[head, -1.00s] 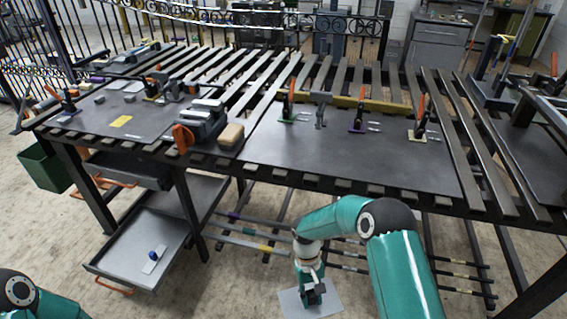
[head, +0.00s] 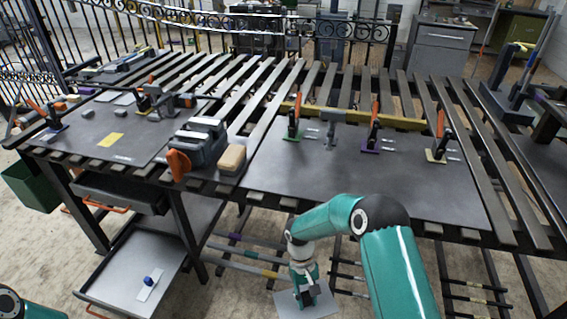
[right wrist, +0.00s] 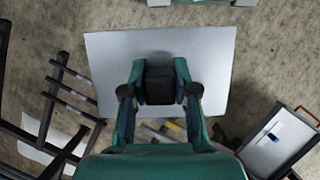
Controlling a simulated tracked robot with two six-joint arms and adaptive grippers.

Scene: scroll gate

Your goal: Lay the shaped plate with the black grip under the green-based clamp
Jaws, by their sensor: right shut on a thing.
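The shaped plate (head: 318,303) is a flat grey sheet, held low in front of the table. In the right wrist view the plate (right wrist: 210,50) fills the upper middle, with its black grip (right wrist: 160,84) between the fingers. My right gripper (head: 306,293) points down and is shut on that grip; it also shows in the right wrist view (right wrist: 160,92). The green-based clamp (head: 293,128) stands on the table's right-hand dark sheet, at its back left, with its orange handle upright. My left gripper is out of view; only a bit of the left arm shows at bottom left.
A purple-based clamp (head: 373,136) and a yellow-based clamp (head: 437,142) stand right of the green one, with a grey post (head: 331,125) between. A vise (head: 200,142) and a tan block (head: 232,159) sit left. The dark sheet's front (head: 330,185) is clear.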

